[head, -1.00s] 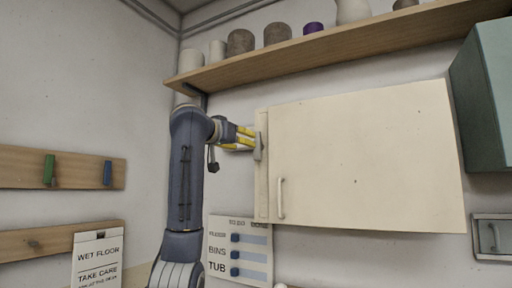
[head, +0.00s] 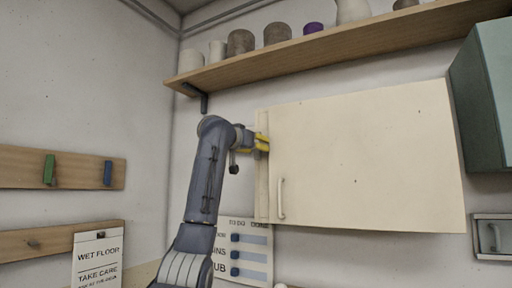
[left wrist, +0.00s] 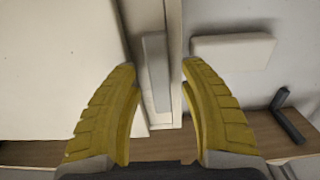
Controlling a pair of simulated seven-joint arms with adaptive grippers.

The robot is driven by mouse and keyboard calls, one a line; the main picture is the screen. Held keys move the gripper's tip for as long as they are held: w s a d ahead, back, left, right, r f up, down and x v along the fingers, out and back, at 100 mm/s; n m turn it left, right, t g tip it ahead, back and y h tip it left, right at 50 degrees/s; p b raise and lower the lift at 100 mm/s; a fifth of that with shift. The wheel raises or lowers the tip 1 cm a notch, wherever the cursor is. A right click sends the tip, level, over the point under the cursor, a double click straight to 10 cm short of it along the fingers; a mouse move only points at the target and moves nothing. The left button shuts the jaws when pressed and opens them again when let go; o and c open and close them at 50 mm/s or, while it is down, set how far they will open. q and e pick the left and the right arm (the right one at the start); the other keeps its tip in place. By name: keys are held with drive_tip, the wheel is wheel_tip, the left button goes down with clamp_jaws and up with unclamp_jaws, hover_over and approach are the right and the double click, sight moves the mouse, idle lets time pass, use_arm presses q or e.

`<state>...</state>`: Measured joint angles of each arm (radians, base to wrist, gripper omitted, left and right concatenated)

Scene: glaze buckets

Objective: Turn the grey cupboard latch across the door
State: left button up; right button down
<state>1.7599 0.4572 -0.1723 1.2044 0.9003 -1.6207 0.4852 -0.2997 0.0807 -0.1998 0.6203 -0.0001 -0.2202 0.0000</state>
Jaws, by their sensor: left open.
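The cream cupboard door (head: 365,160) is closed and has a pale vertical handle (head: 281,198). The grey latch (left wrist: 156,75) shows in the left wrist view as a narrow bar on the cupboard's edge strip. It lies lengthwise along the strip, parallel to the door edge, not across the door. My left gripper (head: 264,143) is at the upper left edge of the cupboard and hides the latch in the head view. In the wrist view its yellow fingers (left wrist: 160,78) are open, one on each side of the strip. Contact with the latch cannot be told. My right gripper is out of view.
A wooden shelf (head: 330,60) with several pots runs above the cupboard, on a dark bracket (left wrist: 288,117). A pale block (left wrist: 233,50) is beside the cupboard. A green cabinet (head: 485,100) stands right; a task board (head: 256,255) hangs below.

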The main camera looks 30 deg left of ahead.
use_arm(q)
clamp_jaws()
idle(0.5)
drive_tip(key=shift+r+m, duration=0.1)
drive_tip(key=shift+m, duration=8.8)
